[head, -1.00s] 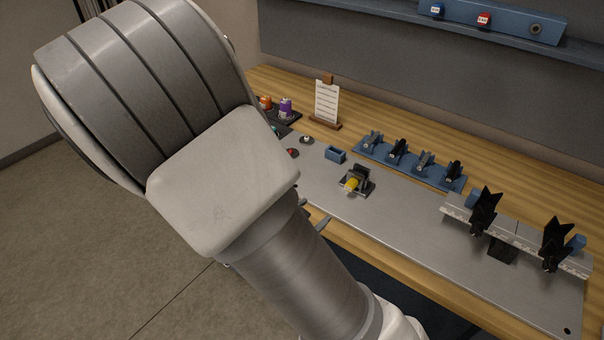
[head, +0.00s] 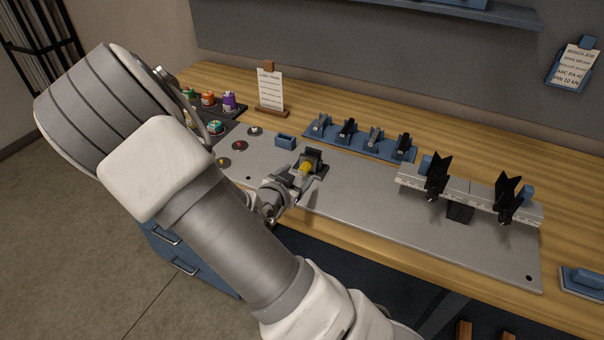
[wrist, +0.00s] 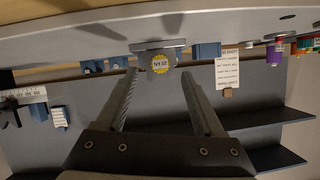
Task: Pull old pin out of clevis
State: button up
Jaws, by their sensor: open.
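The clevis (head: 314,156) is a dark block standing on the grey plate in the middle of the bench. A yellow round pin head (head: 305,168) shows on its near side; the rest of the pin is hidden. My gripper (head: 295,186) is open and empty, just on the near side of the clevis. Its two fingers (wrist: 158,76) point towards the pin. I cannot tell whether they overlap the pin head in depth.
A small blue open box (head: 285,141) and a blue rack (head: 345,144) of several dark clamp-like parts stand behind the clevis. Black V-shaped supports (head: 437,177) on a white scale stand right. Coloured knobs (head: 208,98) and a note stand (head: 270,92) are at back left. The front plate right of the gripper is clear.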

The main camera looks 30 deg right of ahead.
aim_at(302, 171)
jog(key=shift+x, duration=2.05)
jog(key=shift+s, duration=0.1)
grip_shut()
